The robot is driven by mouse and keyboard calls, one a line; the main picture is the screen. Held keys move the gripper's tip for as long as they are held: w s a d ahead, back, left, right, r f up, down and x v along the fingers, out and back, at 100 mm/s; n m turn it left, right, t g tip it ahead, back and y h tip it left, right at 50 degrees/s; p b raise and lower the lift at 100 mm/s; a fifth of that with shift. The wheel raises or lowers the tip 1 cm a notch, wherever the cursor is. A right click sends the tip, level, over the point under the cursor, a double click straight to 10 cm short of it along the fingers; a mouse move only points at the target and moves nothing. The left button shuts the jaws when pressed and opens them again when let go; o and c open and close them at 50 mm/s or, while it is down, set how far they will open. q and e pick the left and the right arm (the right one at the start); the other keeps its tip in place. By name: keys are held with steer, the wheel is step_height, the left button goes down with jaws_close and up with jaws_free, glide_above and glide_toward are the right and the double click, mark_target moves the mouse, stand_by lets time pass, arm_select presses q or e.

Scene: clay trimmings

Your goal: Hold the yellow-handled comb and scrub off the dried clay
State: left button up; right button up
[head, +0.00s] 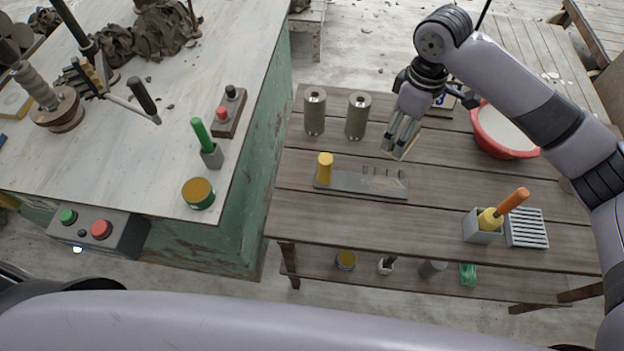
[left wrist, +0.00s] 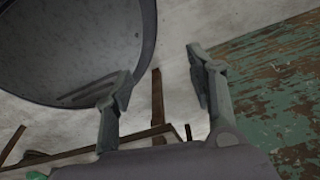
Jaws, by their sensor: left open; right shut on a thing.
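The yellow-handled comb lies on the slatted wooden table (head: 440,211) in the head view. Its upright yellow handle (head: 325,168) is at the left end of a flat grey plate (head: 345,183). A pale brownish patch of dried clay (head: 384,184) shows on the plate's right part, near dark tooth-like marks. My right gripper (head: 402,146) is above the table, behind and right of the comb and apart from it. It is shut on a small flat tan thing (head: 401,154), mostly hidden by the fingers. My left gripper (left wrist: 160,78) is open and empty in the left wrist view.
Two grey-brown cylinders (head: 357,115) stand behind the comb. A red bowl (head: 508,149) is at the back right. A grey holder (head: 482,234) with an orange-handled tool and a slatted rack (head: 526,229) sit front right. A green-sided workbench (head: 258,150) stands left.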

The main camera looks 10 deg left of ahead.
arm_select(q)
steer(key=w+d+r+n+t+h, duration=0.25)
steer(key=w+d+r, duration=0.25)
steer(key=w, duration=0.4)
steer(key=w+d+r+n+t+h, duration=0.1)
steer(key=w+d+r+n+t, duration=0.15)
steer(key=w+d+r, duration=0.4)
steer(key=w+d+r+n+t+h, duration=0.2)
steer(key=d+r+n+h, duration=0.2)
steer(key=d+r, duration=0.5)
steer(key=w+d+r+n+t+h, duration=0.15)
steer(key=d+r+n+h, duration=0.3)
steer(key=r, duration=0.85)
steer(key=n+t+y, duration=0.4)
steer(key=n+t, duration=0.2)
steer(key=n, duration=1.3)
glide_toward(321, 169)
steer(key=shift+s+d, duration=0.35)
steer(key=shift+s, duration=0.15)
steer(key=shift+w+a+r, duration=0.15)
steer(key=shift+w, duration=0.1)
steer(key=shift+w+n, duration=0.25)
steer(key=shift+w, duration=0.05)
steer(key=x, duration=1.1)
steer(key=shift+w, duration=0.2)
